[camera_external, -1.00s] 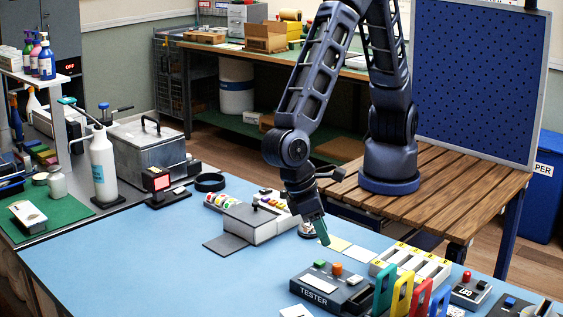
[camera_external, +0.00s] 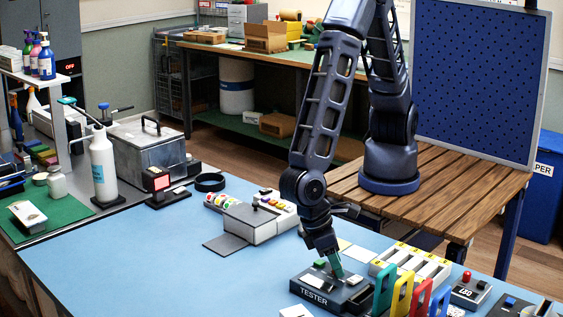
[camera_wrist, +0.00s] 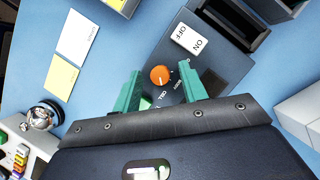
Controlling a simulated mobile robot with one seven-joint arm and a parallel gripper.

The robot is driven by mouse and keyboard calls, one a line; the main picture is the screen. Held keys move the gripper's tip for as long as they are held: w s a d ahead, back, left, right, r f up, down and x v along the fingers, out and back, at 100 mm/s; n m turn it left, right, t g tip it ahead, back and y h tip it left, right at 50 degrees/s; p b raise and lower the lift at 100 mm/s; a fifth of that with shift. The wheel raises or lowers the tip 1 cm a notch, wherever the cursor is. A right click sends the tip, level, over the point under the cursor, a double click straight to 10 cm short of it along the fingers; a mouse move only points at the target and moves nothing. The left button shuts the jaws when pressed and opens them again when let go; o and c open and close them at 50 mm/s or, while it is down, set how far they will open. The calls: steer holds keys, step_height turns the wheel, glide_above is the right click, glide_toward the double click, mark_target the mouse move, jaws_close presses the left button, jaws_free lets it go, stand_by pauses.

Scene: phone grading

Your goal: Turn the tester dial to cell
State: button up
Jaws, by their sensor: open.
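The tester (camera_external: 345,300) is a dark box on the blue table, labelled TESTER on its front. Its round orange dial (camera_wrist: 159,76) shows in the wrist view, with small white print beside it that includes CELL. In the external view my fingers hide the dial. My gripper (camera_wrist: 159,84) is open, pointing down over the tester. One green fingertip is on each side of the dial, with a gap visible on both sides. I cannot tell how far down the tips reach. The dial's pointing direction is too small to read.
A white ON/OFF switch (camera_wrist: 190,39) is on the tester near the dial. Colored upright handles (camera_external: 402,293) and a white slotted rack (camera_external: 411,264) stand close on the right. Yellow and white cards (camera_wrist: 62,77) lie nearby.

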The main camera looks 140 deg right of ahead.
jaws_close()
steer(key=shift+n, duration=0.6)
jaws_free()
steer(key=v, duration=1)
steer(key=shift+w+r, duration=0.25)
steer(key=shift+r, duration=0.15)
steer(key=shift+a, duration=0.1)
